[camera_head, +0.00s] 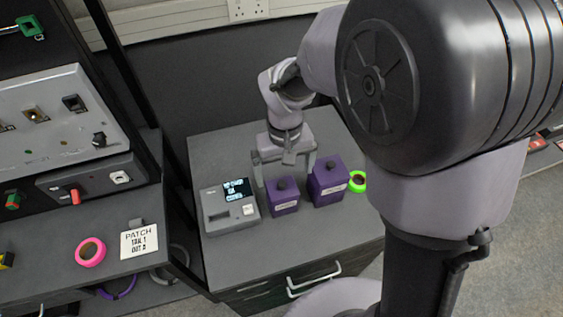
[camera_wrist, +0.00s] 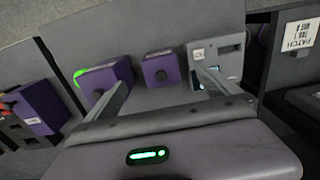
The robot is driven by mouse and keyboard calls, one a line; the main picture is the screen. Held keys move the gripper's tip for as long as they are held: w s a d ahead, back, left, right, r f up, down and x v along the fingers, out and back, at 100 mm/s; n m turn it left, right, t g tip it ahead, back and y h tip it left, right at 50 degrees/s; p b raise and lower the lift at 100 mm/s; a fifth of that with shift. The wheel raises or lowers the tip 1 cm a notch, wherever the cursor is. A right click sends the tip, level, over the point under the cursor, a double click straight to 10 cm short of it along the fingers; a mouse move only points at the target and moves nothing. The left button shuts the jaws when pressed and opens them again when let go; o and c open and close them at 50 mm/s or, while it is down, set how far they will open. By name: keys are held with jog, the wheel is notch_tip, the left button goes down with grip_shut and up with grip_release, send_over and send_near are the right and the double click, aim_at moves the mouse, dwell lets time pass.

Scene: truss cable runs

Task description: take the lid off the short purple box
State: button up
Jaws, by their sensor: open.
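The short purple box (camera_head: 285,201) stands upright on the grey cabinet top, with a dark round knob (camera_head: 281,183) on its lid and a pale label on its front. The lid is on. In the wrist view the short box (camera_wrist: 158,78) appears between the two fingers, beyond their tips. My gripper (camera_head: 285,176) is open and empty, its fingers pointing down around and just behind the short box in the head view. It also shows in the wrist view (camera_wrist: 163,80). I cannot tell its exact height above the box.
A taller purple box (camera_head: 328,184) stands close on the right, near the right finger. A grey device with a display (camera_head: 230,204) stands close on the left. A green tape roll (camera_head: 357,182) lies beyond the tall box. The cabinet top in front is clear.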

aim_at(285, 195)
notch_tip(285, 195, down, 10)
jog(key=b, duration=0.3)
jog(key=shift+d+r+b, duration=0.1)
jog(key=shift+r+b, duration=0.1)
jog(key=shift+b, duration=0.15)
jog(key=shift+r, duration=0.15)
jog(key=c, duration=1.4)
